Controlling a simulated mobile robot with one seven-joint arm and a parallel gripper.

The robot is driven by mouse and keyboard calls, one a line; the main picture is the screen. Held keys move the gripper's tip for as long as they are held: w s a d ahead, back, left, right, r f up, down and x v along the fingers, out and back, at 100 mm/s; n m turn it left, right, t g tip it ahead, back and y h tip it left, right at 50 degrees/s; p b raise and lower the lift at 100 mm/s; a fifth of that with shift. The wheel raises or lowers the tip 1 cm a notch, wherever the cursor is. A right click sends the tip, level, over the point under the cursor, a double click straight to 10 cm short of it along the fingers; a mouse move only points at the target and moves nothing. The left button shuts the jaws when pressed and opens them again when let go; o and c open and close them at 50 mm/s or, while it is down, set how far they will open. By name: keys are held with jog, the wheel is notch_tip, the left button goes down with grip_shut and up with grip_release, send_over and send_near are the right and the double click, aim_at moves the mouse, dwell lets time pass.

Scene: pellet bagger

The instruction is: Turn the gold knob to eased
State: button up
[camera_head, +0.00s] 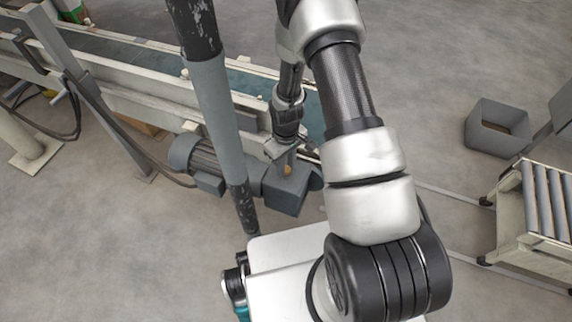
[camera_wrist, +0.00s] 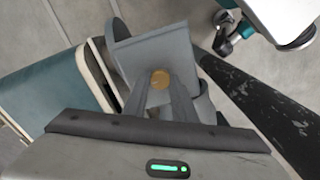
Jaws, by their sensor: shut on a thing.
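In the head view my gripper (camera_head: 281,150) is over the grey gearbox (camera_head: 290,190), next to the conveyor, and only a sliver of the knob (camera_head: 290,165) shows there. The fingers hide most of the knob's sides. No markings or pointer on the knob can be made out, so its setting cannot be told.
A grey motor (camera_head: 203,160) adjoins the gearbox on its left. The conveyor belt (camera_head: 125,50) runs behind it. A dark, worn post (camera_head: 212,95) stands just left of my arm. A grey bin (camera_head: 497,128) and a roller table (camera_head: 540,205) are at the right, with open floor between.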

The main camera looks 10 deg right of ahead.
aim_at(286, 169)
dwell(0.4)
jog(key=o, duration=1)
jog(key=shift+o, duration=0.2)
notch_tip(286, 169, up, 18)
jog(key=p, duration=0.4)
jog(key=shift+f, duration=0.25)
